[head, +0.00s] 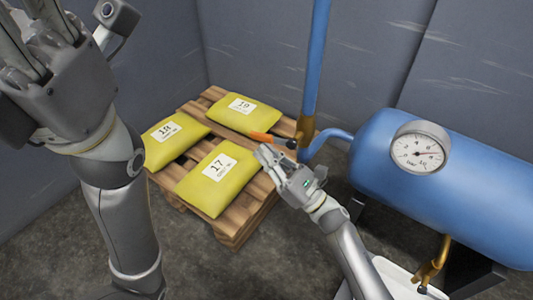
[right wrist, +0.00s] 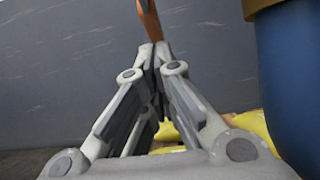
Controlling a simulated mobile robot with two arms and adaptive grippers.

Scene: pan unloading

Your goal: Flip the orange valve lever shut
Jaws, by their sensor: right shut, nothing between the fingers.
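The orange valve lever (head: 264,137) sticks out to the left from a brass valve body (head: 306,128) on the upright blue pipe (head: 316,60). It lies across the pipe. My right gripper (head: 262,152) is shut and empty, its tips just below the lever in the head view. In the right wrist view the closed fingertips (right wrist: 158,48) point at the lower end of the orange lever (right wrist: 149,18); I cannot tell whether they touch. My left gripper (head: 38,45) is raised at the upper left, and its finger opening is unclear.
A wooden pallet (head: 233,232) holds yellow bags numbered 17 (head: 207,190), 18 (head: 177,128) and 19 (head: 243,104). A blue tank (head: 470,180) with a round gauge (head: 418,150) stands at the right. Grey walls close in behind; bare floor shows at the front left.

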